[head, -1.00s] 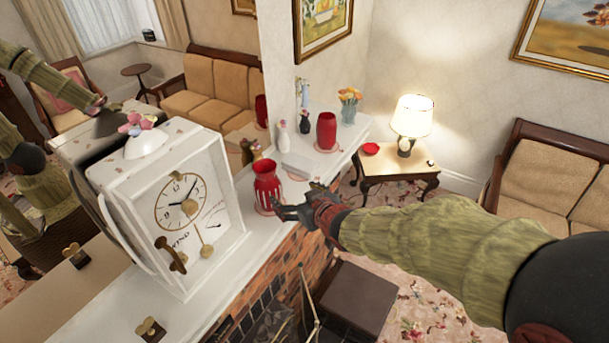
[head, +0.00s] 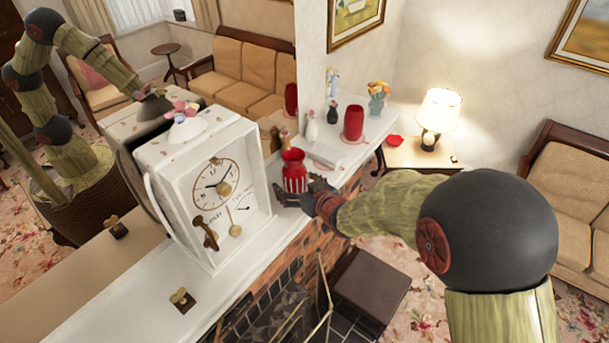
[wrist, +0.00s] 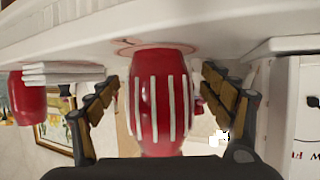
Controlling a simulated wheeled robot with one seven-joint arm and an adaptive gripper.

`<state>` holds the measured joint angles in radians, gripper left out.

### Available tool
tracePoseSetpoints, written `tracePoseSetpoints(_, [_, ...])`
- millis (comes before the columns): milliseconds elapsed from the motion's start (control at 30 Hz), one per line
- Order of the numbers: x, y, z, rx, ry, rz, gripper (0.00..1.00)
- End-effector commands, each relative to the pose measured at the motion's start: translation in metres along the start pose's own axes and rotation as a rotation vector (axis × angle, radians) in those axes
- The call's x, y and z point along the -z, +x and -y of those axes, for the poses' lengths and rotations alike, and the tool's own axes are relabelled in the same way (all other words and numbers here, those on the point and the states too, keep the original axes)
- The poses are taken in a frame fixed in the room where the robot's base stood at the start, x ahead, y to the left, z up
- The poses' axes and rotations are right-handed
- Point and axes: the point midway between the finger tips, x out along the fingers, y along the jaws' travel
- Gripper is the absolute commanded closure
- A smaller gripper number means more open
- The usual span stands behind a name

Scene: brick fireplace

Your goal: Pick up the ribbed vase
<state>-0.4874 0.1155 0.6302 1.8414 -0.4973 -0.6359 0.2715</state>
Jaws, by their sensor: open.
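The ribbed vase (head: 294,172) is red with pale vertical ribs and stands on the white mantel (head: 146,275), just right of the clock. In the wrist view the vase (wrist: 158,100) fills the middle, its base on a round doily, and the picture appears upside down. My gripper (head: 301,193) is at the vase in the head view. In the wrist view its two fingers (wrist: 158,97) are spread, one on each side of the vase, with gaps visible between them and it. The fingertips are partly hidden behind the vase in the head view.
The white clock (head: 205,195) stands close to the vase on the left. A plain red vase (head: 353,122), a small white vase (head: 311,126) and a stack of books (head: 326,154) stand farther along the mantel. A mirror backs the mantel.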

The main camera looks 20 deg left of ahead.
Motion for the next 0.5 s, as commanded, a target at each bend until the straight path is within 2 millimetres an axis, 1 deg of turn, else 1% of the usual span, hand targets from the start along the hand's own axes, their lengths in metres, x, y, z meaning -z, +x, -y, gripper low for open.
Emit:
tracePoseSetpoints(67, [0.0, 0.0029, -0.0002, 0.0, 0.0, 0.0, 0.19])
tracePoseSetpoints(267, [-0.0001, 0.0032, -0.0004, -0.001, 0.0, 0.0, 0.19])
tracePoseSetpoints(500, [-0.0001, 0.003, -0.0002, -0.001, 0.0, 0.0, 0.33])
